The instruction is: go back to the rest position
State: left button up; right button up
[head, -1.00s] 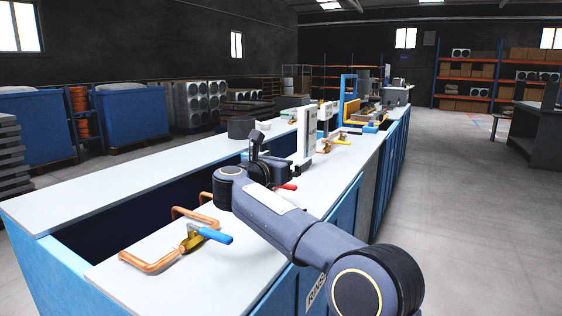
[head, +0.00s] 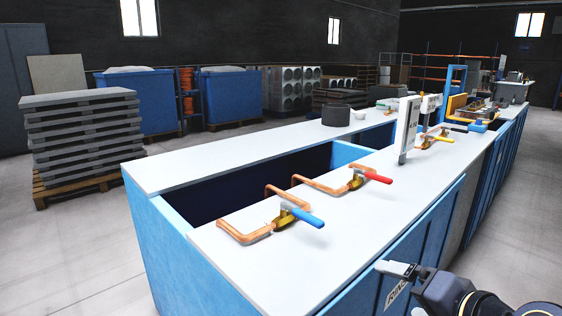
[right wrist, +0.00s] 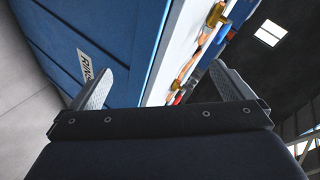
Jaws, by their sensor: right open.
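My right gripper (head: 396,268) is at the bottom right of the head view, beside the blue front of the workbench (head: 285,268) and clear of the valves. In the right wrist view its two fingers (right wrist: 160,88) are spread apart with nothing between them. A copper pipe with a blue-handled valve (head: 303,216) lies on the white worktop. Behind it is a similar pipe with a red-handled valve (head: 376,176). My left gripper is not in view.
A white upright device (head: 408,128) and a dark round container (head: 336,115) stand farther along the bench. Stacked grey slabs (head: 84,135) on a pallet stand at the left. Blue bins (head: 232,97) are behind.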

jog(key=s+f+n+g+h+p, duration=0.15)
jog(key=s+f+n+g, duration=0.45)
jog(key=s+f, duration=0.8)
notch_tip(320, 180, up, 27)
jog(key=s+p, duration=0.1)
jog(key=p, duration=2.4)
jog(key=shift+s+a+f, duration=0.15)
jog(key=shift+s, duration=0.1)
